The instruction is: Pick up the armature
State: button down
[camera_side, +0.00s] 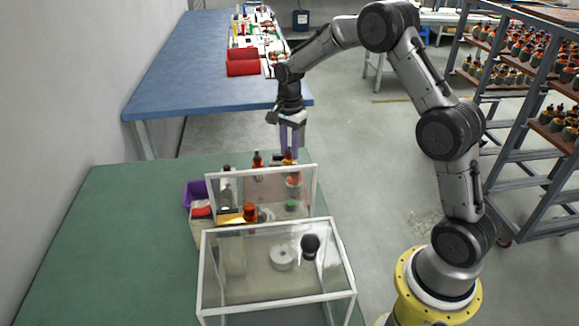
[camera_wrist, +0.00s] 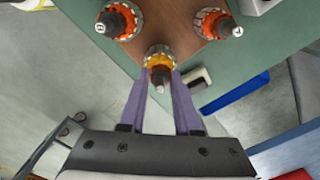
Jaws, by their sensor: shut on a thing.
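My gripper (camera_side: 289,152) points down at the far edge of the green table, behind the clear-walled machine. In the wrist view its two purple fingers (camera_wrist: 160,84) are closed on an armature (camera_wrist: 160,62) with an orange-yellow winding and a dark shaft. This armature stands at the corner of a brown board (camera_wrist: 185,22); I cannot tell whether it is lifted off it. Two more armatures with orange-red windings stand on the board, one at the left (camera_wrist: 120,20) and one at the right (camera_wrist: 212,22). In the side view, the machine's panel partly hides the held armature.
The white-framed clear enclosure (camera_side: 275,228) stands on the green table (camera_side: 110,235) in front of my gripper. A purple bin (camera_side: 196,192) is at its left. A blue table (camera_side: 200,70) with red bins (camera_side: 243,62) lies behind. A rack with many armatures (camera_side: 530,50) stands right.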

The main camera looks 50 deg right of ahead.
jog(key=shift+r, duration=0.25)
dwell(0.6)
jog(key=shift+r, duration=0.2)
jog(key=r, duration=0.3)
jog(key=shift+s+a+r, duration=0.1)
jog(key=shift+s+r, duration=0.1)
jog(key=shift+s, duration=0.1)
jog(key=s+a+r, duration=0.3)
jog(key=s+r, duration=0.5)
jog(key=s, duration=0.5)
jog(key=shift+a+r, duration=0.25)
jog(key=shift+r, duration=0.15)
